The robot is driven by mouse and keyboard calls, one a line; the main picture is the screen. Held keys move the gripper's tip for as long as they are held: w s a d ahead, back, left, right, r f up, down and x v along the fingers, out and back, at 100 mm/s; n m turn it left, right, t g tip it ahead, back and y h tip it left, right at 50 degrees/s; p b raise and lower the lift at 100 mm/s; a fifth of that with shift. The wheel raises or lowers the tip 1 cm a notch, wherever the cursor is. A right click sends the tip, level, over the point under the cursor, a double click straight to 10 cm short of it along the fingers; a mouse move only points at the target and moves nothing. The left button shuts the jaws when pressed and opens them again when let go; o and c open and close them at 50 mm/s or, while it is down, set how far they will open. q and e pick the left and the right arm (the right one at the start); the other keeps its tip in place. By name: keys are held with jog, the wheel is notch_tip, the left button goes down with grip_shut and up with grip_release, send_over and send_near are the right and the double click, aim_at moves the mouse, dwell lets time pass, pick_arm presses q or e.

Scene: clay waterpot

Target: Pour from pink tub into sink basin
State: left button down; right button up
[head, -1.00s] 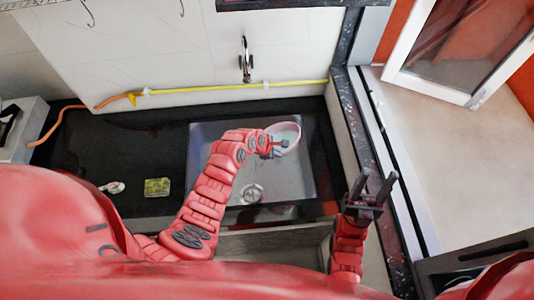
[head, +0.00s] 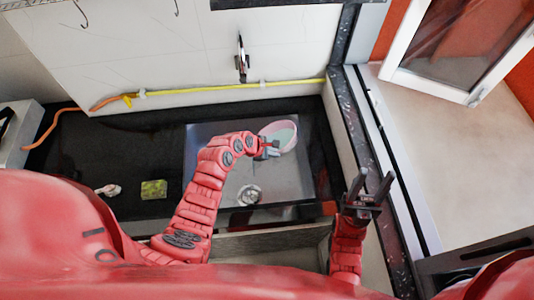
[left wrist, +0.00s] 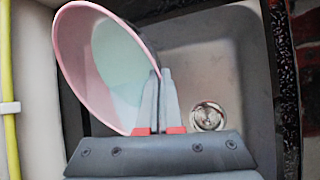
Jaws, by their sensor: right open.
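The pink tub (head: 291,124) is held tilted over the back right part of the grey metal sink basin (head: 290,184). My left gripper (head: 271,148) is shut on the tub's rim. In the left wrist view the tub (left wrist: 68,45) is strongly tilted, its open mouth showing a pale green area inside; I cannot tell how much of that is liquid. The fingers (left wrist: 158,76) pinch its rim there, above the basin (left wrist: 220,70). No falling stream shows. My right gripper (head: 370,186) is open and empty, to the right of the sink near the window ledge.
The round drain (head: 249,195) lies in the basin floor. A green sponge (head: 154,189) and a small whitish object (head: 108,190) lie on the black counter (head: 110,150) to the left. A faucet (head: 242,58) and yellow hose (head: 220,88) are on the back wall.

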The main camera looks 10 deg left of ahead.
pick_arm(q)
jog(key=shift+w, duration=0.1)
jog(key=shift+f, duration=0.1)
jog(key=shift+s+a+t+h+b, duration=0.35)
jog(key=shift+h+b, duration=0.25)
jog(key=shift+b, duration=0.25)
jog(key=shift+w+r, duration=0.15)
jog(key=shift+r, duration=0.1)
jog(key=shift+a+t+h+b, duration=0.3)
jog(key=shift+h+b, duration=0.3)
jog(key=shift+b, duration=0.45)
